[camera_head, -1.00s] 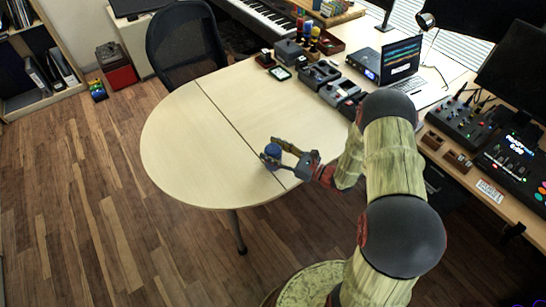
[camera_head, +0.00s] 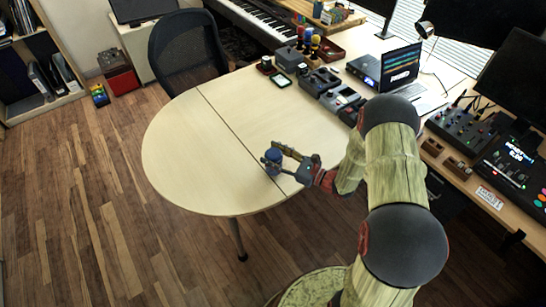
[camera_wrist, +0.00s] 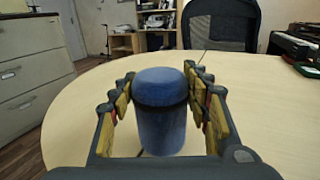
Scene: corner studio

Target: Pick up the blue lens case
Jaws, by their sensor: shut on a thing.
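The blue lens case (camera_head: 273,157) is a small upright cylinder with a dark band below its rounded lid. It is at the near part of the rounded pale table (camera_head: 185,165). In the wrist view the case (camera_wrist: 162,128) stands upright between the two fingers of my gripper (camera_wrist: 163,95). My gripper (camera_head: 278,155) is shut on the case, one finger on each side. I cannot tell clearly whether its base is touching the table or just above it.
The left part of the table is clear. Electronic boxes (camera_head: 318,80) and a laptop (camera_head: 402,68) stand toward the back right. A black mesh chair (camera_head: 187,48) is behind the table. A desk with a mixer (camera_head: 462,125) and monitor is at right.

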